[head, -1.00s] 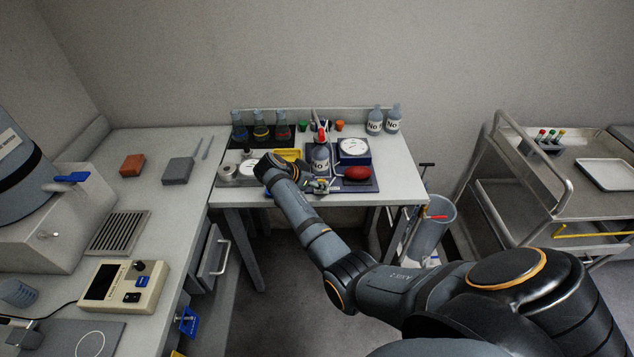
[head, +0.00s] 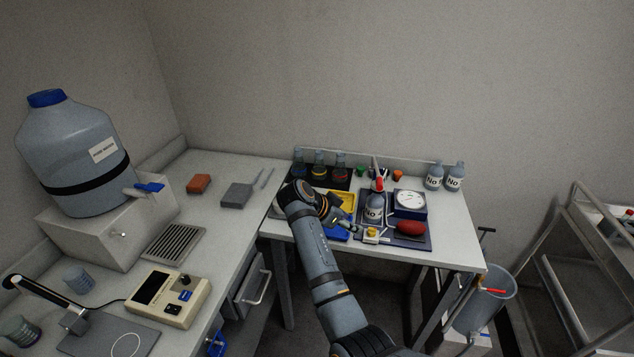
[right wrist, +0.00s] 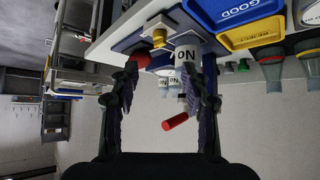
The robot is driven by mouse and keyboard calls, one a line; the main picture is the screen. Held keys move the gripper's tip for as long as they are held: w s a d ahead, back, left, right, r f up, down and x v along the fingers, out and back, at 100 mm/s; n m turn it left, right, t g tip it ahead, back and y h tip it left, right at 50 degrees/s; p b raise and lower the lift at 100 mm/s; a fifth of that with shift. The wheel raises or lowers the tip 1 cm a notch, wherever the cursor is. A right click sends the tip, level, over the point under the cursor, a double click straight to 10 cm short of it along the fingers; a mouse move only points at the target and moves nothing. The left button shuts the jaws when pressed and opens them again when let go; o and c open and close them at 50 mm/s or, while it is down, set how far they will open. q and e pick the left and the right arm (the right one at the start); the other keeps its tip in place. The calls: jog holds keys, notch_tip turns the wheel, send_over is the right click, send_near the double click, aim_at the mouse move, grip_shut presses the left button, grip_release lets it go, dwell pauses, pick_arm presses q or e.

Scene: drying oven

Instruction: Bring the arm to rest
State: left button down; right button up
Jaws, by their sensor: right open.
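My right arm reaches from the bottom of the head view to the back bench. My left gripper is not in view.
Flasks (head: 319,170) line the back. A yellow tray (head: 342,200) lies behind the gripper. A large water jug (head: 75,150) stands left. A bin (head: 485,300) stands right.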

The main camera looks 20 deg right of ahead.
jog(key=s+d+f+n+y, duration=0.3)
jog(key=s+f+n, duration=0.3)
jog(key=s+f, duration=0.55)
jog(key=s+a+r+n+t+y, duration=0.1)
jog(key=s+a+n+y, duration=0.15)
jog(key=s+n, duration=0.4)
jog(key=s+a+n+t+y, duration=0.1)
jog(key=s+a+n+y, duration=0.2)
jog(key=s, duration=0.6)
jog(key=s+d+f+g, duration=0.1)
jog(key=s+f, duration=0.1)
jog(key=f, duration=1.2)
jog(key=s+d+f+g, duration=0.1)
jog(key=s+f, duration=0.1)
jog(key=f, duration=1.2)
jog(key=s+d+f, duration=0.1)
jog(key=s+f, duration=1.3)
jog(key=s, duration=0.3)
jog(key=shift+f+g, duration=0.15)
jog(key=shift+g, duration=0.25)
jog(key=shift+h, duration=0.25)
